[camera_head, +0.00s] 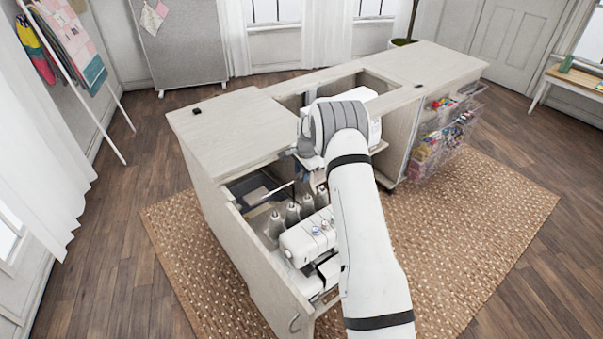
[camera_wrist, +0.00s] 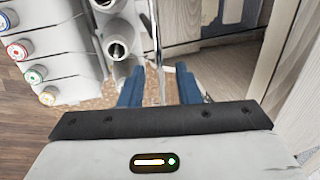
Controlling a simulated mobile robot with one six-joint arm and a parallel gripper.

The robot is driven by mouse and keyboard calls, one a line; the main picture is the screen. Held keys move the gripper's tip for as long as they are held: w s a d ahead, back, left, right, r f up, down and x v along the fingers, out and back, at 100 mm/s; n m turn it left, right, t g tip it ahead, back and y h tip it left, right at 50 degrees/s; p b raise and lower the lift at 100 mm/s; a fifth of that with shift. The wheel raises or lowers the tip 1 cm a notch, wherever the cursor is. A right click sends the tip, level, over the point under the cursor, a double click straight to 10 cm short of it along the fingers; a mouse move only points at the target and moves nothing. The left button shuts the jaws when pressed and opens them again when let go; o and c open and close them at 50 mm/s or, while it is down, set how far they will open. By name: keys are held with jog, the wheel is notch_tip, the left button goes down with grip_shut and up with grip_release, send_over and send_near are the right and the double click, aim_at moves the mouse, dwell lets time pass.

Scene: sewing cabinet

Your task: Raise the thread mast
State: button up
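The thread mast (camera_wrist: 155,45) is a thin metal rod in the wrist view. It runs from the top edge down between my fingers. My gripper (camera_wrist: 159,72) is open, with a blue finger on each side of the rod and a visible gap on both sides. I cannot tell how deep the rod sits between them. In the head view a thin rod (camera_head: 279,190) slants above the thread cones (camera_head: 292,213) of the white serger (camera_head: 305,241). The serger stands in the cabinet's open left bay. My arm hides part of the serger and most of my gripper.
The wooden cabinet (camera_head: 225,130) surrounds the bay, and a wood panel (camera_wrist: 285,50) stands close right of my gripper. Coloured serger dials (camera_wrist: 17,52) are at left. The woven rug (camera_head: 480,215) is clear.

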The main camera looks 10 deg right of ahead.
jog(key=shift+f, duration=0.35)
jog(key=shift+c, duration=0.5)
grip_shut()
